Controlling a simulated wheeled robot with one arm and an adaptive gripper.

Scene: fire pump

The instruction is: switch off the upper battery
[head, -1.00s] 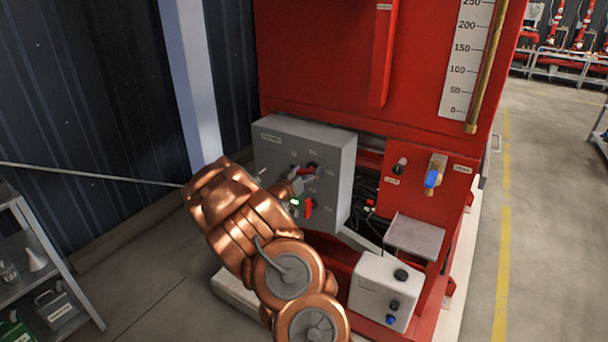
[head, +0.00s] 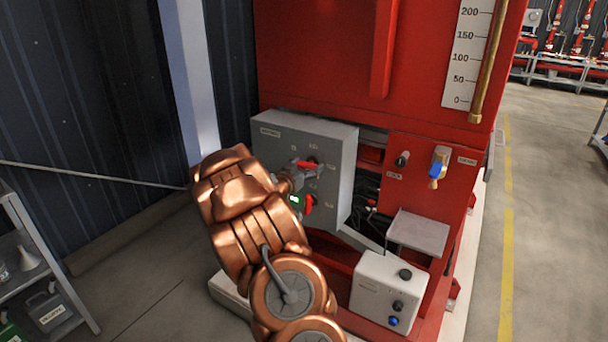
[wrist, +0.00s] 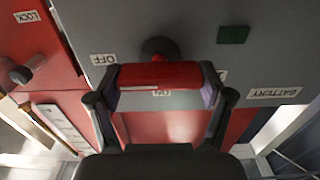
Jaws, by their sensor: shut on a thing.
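The grey battery box (head: 335,150) stands on the left of the red pump unit, with two red switch handles on its face. My gripper (head: 299,172) is at the upper red handle (head: 312,165), which lies roughly sideways. In the wrist view my gripper (wrist: 162,88) has a finger at each end of this red handle (wrist: 160,75) and is shut on it. An OFF label (wrist: 103,59) and a partly covered ON label (wrist: 161,93) are close to the handle. The lower red handle (head: 309,204) is partly behind my arm, beside a lit green indicator (head: 294,199).
A white control box (head: 385,290) with knobs stands low in front. A blue-handled valve (head: 436,170) and a LOCK knob (head: 401,160) are to the right of the battery box. A grey shelf (head: 40,290) is at the left. The floor at the right is clear.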

